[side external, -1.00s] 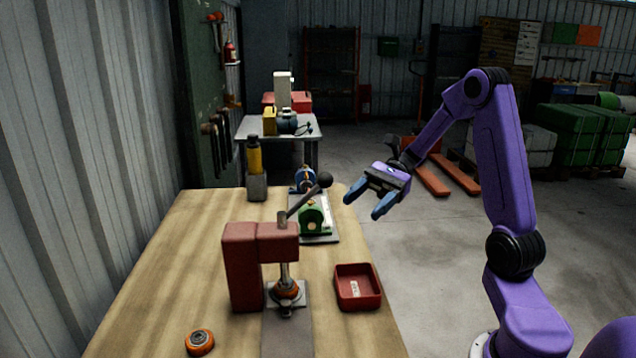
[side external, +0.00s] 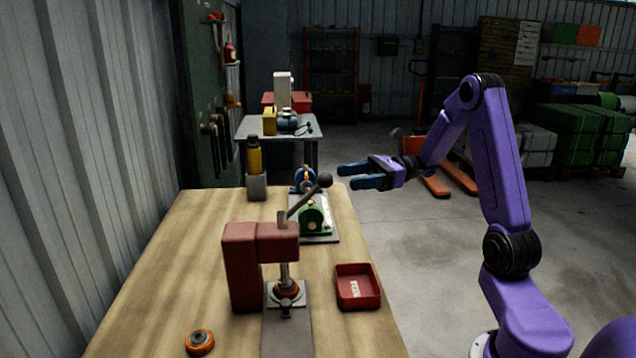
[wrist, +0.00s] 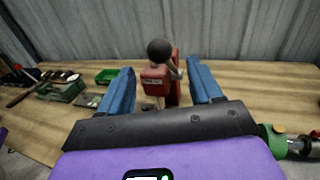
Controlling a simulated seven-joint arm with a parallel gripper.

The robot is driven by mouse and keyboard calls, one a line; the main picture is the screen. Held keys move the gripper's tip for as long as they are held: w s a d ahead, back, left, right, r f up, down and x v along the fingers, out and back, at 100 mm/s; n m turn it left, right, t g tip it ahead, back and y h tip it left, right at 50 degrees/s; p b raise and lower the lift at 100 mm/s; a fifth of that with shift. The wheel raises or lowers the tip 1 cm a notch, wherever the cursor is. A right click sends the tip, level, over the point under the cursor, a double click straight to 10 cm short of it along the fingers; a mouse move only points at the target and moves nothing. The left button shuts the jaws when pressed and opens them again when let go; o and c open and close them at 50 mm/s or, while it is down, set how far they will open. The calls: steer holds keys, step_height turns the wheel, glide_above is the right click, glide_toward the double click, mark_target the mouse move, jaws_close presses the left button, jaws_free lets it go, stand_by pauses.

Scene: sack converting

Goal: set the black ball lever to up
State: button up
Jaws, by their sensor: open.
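The black ball (side external: 324,179) tops a grey lever (side external: 302,202) on the red press (side external: 246,262). The lever slants up and to the right from the press head in the side view. In the wrist view the ball (wrist: 160,50) appears between my two fingers, with the red press (wrist: 156,80) behind it. My gripper (side external: 352,176) is open and empty, with blue fingers pointing left toward the ball. It is at about the ball's height in the side view and apart from it. The gripper also shows in the wrist view (wrist: 161,88).
A red tray (side external: 358,306) sits on the wooden bench (side external: 160,275) beside the press. An orange ring (side external: 200,342) lies at the front. A green machine (side external: 313,218) and a yellow bottle (side external: 254,156) in a grey holder stand farther back.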

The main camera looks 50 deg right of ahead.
mark_target(318, 178)
steer(key=x, duration=0.9)
steer(key=shift+a, duration=0.1)
jaws_close()
